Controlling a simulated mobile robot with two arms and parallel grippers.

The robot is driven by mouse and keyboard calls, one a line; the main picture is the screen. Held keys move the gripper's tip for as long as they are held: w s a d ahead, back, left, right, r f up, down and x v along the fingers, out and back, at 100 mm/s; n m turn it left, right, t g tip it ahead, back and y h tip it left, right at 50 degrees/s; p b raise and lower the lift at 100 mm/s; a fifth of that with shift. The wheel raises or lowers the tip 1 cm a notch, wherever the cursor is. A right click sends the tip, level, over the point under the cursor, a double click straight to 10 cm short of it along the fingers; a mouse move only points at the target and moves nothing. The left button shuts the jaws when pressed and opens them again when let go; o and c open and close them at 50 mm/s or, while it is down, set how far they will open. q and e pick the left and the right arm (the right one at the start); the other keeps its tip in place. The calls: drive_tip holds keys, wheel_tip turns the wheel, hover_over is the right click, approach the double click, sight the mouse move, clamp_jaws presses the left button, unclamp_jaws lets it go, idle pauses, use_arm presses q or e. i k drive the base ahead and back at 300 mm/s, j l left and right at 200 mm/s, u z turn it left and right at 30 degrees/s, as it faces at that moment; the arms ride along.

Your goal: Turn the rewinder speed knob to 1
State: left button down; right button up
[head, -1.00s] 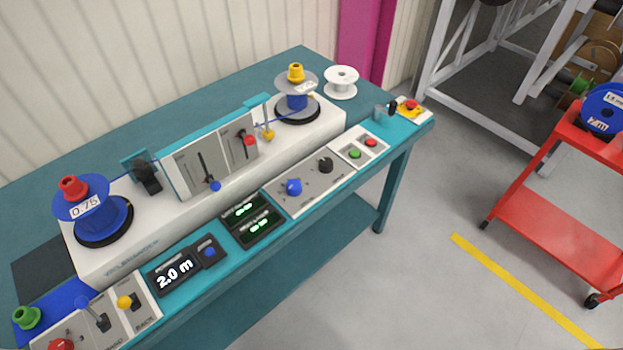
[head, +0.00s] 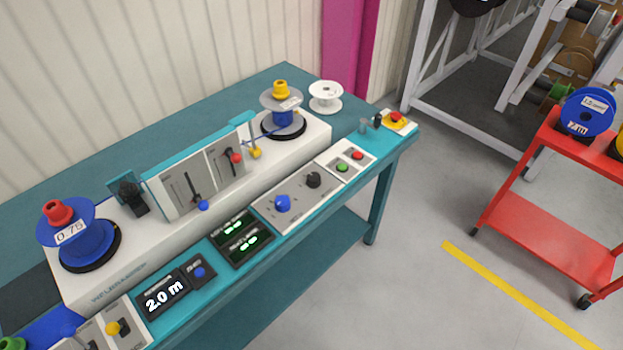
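The rewinder bench (head: 215,110) stands at the left and middle of the head view. Its control panel (head: 270,217) carries a blue knob (head: 282,203) and a black knob (head: 313,180). I cannot read the markings around either knob, so I cannot tell which is the speed knob or its setting. To the right are a green button (head: 342,167) and a red button (head: 357,155). A display (head: 164,297) reads 2.0 m; two green-lit displays (head: 240,237) are too small to read. Neither of my grippers is in view.
A blue reel marked 0.75 (head: 90,247) sits at the left of the machine, another reel (head: 283,115) at its right end. An empty white spool (head: 325,97) stands behind. A red cart (head: 545,205) stands at the right. Grey floor (head: 410,270) lies clear between.

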sight(313, 181)
drive_tip(key=i+l+u, duration=0.1)
drive_tip(key=u, duration=0.3)
drive_tip(key=l+u, duration=0.4)
drive_tip(key=i+l+u, duration=0.1)
drive_tip(key=u, duration=0.3)
